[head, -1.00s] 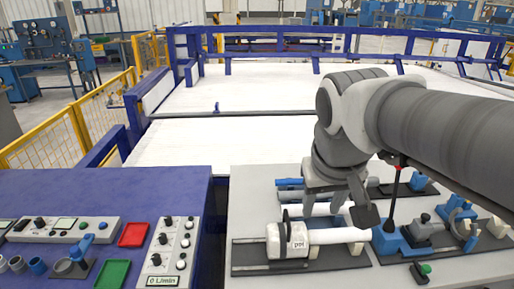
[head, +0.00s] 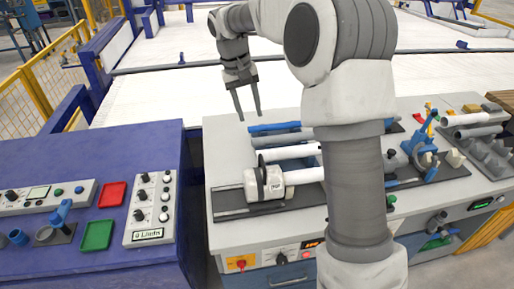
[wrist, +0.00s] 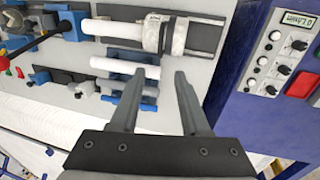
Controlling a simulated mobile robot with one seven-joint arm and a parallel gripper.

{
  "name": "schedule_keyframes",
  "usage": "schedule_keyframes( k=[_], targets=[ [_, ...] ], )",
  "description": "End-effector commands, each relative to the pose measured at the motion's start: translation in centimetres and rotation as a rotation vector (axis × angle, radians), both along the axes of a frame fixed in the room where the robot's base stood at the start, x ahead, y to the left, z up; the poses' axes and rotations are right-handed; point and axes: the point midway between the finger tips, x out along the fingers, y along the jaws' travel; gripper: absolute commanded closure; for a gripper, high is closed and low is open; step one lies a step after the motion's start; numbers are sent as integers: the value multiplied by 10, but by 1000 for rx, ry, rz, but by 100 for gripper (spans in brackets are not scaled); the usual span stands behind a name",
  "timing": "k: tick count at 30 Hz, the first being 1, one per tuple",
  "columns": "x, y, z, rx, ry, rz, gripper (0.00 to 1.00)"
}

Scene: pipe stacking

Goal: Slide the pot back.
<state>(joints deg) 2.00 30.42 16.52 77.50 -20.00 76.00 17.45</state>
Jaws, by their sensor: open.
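The pot looks to be the white fitting with a small dark label (head: 263,183), though its label is too blurred to read surely. It sits on a dark rail plate (head: 228,205), with a white pipe (head: 304,176) running from its right side. In the wrist view the white fitting (wrist: 153,37) is near the top, beyond my fingertips. My gripper (head: 250,115) is open and empty, pointing down behind and above the fitting, apart from it. It also shows in the wrist view (wrist: 159,74), near the end of a second white pipe (wrist: 122,68).
A blue pipe tool (head: 274,127) lies behind the fitting. Blue clamps (head: 418,148) stand to the right, partly behind my arm. A blue panel table (head: 60,170) with knobs and red and green trays is at left, across a gap. White flat ground lies behind.

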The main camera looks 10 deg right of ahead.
Motion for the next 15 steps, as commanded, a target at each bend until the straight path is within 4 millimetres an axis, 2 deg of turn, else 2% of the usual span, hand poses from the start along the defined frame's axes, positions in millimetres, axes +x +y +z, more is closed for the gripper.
schedule_keyframes(
  k=[8,15],
  targets=[
    [5,-3,-23,0,11,-6,54],
    [4,-13,-72,1,12,-5,54]
  ],
)
